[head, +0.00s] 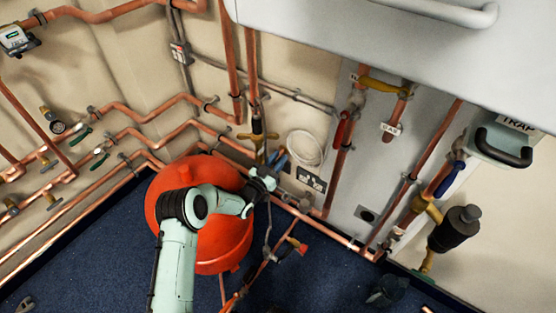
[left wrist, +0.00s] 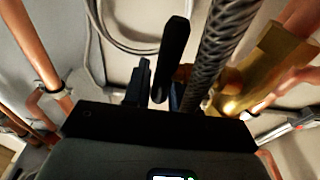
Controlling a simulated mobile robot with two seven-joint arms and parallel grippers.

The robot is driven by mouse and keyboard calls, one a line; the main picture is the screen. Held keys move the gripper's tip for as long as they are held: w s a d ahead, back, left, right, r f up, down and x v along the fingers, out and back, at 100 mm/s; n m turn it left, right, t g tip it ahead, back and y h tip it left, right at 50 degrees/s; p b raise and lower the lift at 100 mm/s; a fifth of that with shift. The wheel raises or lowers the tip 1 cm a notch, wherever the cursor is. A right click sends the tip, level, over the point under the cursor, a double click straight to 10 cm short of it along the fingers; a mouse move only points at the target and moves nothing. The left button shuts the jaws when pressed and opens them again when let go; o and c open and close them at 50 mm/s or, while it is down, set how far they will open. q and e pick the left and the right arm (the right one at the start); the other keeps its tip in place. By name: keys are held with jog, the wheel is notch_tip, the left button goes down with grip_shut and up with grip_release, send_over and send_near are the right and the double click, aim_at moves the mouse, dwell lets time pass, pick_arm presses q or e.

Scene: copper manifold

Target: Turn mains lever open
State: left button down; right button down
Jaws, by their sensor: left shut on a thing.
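My left gripper (head: 270,170) is at the wall pipework just past the red-orange drum, at the lower end of a brass fitting. In the left wrist view, my left gripper (left wrist: 160,88) is shut on a black lever handle (left wrist: 172,52), which stands up between its fingers. A brass valve body (left wrist: 262,68) and a braided hose (left wrist: 215,45) are just right of the lever. In the head view the gripper hides most of the lever, so its exact angle cannot be told. My right gripper is not in view.
A red-orange drum (head: 222,236) stands on blue carpet (head: 100,255) under my left arm. Copper pipes line the walls around the gripper. A coil of white cable (head: 305,148) and a wall socket (head: 311,180) are close right. A grey cabinet (head: 420,35) fills the upper right.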

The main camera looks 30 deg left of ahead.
aim_at(274, 165)
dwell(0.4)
pick_arm(q)
jog(key=c, duration=1)
grip_release()
jog(key=shift+s+a+f+p, duration=0.15)
jog(key=shift+s+p, duration=0.25)
jog(key=shift+s, duration=0.85)
jog(key=shift+s+a+f+p, duration=0.1)
jog(key=shift+s+f+p, duration=0.25)
jog(key=shift+s, duration=0.85)
jog(key=shift+s+a+f+p, duration=0.15)
jog(key=shift+s+p, duration=0.25)
jog(key=shift+s, duration=0.85)
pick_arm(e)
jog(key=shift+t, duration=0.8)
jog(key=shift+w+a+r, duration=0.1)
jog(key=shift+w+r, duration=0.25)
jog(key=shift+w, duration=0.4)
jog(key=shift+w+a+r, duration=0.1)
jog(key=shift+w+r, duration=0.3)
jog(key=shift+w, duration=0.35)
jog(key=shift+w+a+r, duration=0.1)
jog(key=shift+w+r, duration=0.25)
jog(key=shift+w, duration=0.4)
pick_arm(q)
jog(key=shift+d, duration=0.15)
